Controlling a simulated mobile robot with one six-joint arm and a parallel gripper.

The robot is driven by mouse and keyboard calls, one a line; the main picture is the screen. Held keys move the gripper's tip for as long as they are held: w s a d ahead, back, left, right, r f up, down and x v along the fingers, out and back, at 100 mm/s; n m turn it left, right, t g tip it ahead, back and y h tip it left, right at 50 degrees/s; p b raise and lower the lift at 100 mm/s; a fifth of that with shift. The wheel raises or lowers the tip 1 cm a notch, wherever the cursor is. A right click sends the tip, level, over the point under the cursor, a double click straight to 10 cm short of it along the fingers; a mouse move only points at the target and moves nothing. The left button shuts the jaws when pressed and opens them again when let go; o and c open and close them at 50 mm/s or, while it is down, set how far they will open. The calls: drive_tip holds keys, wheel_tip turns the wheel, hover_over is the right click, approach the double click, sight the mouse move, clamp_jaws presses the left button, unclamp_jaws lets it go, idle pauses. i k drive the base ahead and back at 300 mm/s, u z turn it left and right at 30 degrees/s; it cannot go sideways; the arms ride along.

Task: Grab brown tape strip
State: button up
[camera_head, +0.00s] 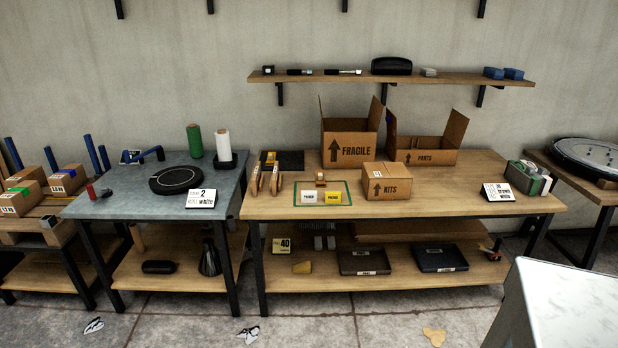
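I cannot clearly make out a brown tape strip. A tape dispenser (528,178), dark grey and green with pale parts, stands at the right end of the wooden workbench (445,207). A small sign (498,192) beside it seems to read "brown" and "white", with the rest too small to read surely. A small brown object (320,179) stands behind white and yellow labels inside a green outline on the bench; it is too small to identify. My gripper is not in view.
The closed KITS box (387,188) and open FRAGILE box (350,140) and PARTS box (424,155) stand on the bench. A grey table (130,203) is at left. A flat tan piece (434,336) lies on the floor in front.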

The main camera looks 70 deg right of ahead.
sight(319, 175)
drive_tip(key=z, duration=0.1)
drive_tip(key=i, duration=0.8)
drive_tip(key=z, duration=0.95)
drive_tip(key=i, duration=0.75)
drive_tip(key=z, duration=0.5)
